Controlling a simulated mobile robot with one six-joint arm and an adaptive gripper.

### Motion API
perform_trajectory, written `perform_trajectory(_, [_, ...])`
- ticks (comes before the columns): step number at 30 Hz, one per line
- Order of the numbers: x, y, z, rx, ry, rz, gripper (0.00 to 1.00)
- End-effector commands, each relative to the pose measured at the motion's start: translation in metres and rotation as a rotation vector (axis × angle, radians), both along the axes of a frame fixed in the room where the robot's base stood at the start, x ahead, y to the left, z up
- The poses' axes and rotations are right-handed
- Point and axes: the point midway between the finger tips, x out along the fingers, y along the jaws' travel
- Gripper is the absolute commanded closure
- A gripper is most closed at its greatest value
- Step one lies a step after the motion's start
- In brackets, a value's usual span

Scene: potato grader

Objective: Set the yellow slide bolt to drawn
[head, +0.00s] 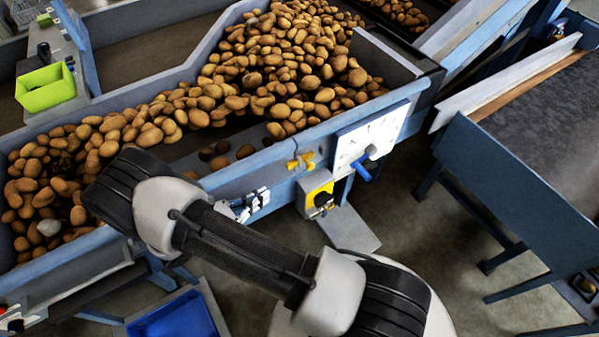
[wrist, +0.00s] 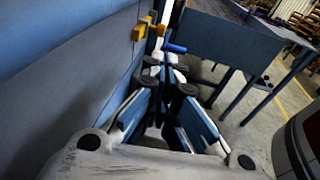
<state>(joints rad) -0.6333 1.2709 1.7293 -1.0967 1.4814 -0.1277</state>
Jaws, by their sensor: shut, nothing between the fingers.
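The yellow slide bolt (head: 300,162) is on the blue side wall of the potato trough, left of a white dial plate. It also shows in the wrist view (wrist: 140,31), beyond my fingers and to their upper left. My gripper (head: 257,197) is below and left of the bolt in the head view, close to the wall and apart from the bolt. In the wrist view my gripper (wrist: 168,64) has its fingertips together with nothing between them. The bolt's exact position in its guide is too small to tell.
The white dial plate (head: 366,142) has a blue handle (head: 362,172). A yellow box with a black knob (head: 319,197) is mounted below the bolt. Potatoes (head: 270,75) fill the trough above. A dark-topped blue table (head: 540,130) stands to the right, with open floor between.

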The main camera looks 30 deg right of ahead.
Motion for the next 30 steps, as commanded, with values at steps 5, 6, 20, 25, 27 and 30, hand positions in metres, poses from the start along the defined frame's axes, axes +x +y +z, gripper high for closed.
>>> perform_trajectory(5, [0.0,0.0,0.0,0.0,0.0,-0.001,1.0])
perform_trajectory(6, [0.0,0.0,0.0,0.001,0.0,-0.001,1.0])
perform_trajectory(20, [0.008,-0.056,-0.009,0.001,0.002,-0.009,1.0])
perform_trajectory(25, [0.014,-0.092,-0.015,0.0,0.002,-0.009,1.0])
perform_trajectory(27, [0.016,-0.104,-0.017,0.001,0.001,-0.008,1.0])
perform_trajectory(30, [0.019,-0.119,-0.019,0.002,0.001,-0.006,1.0])
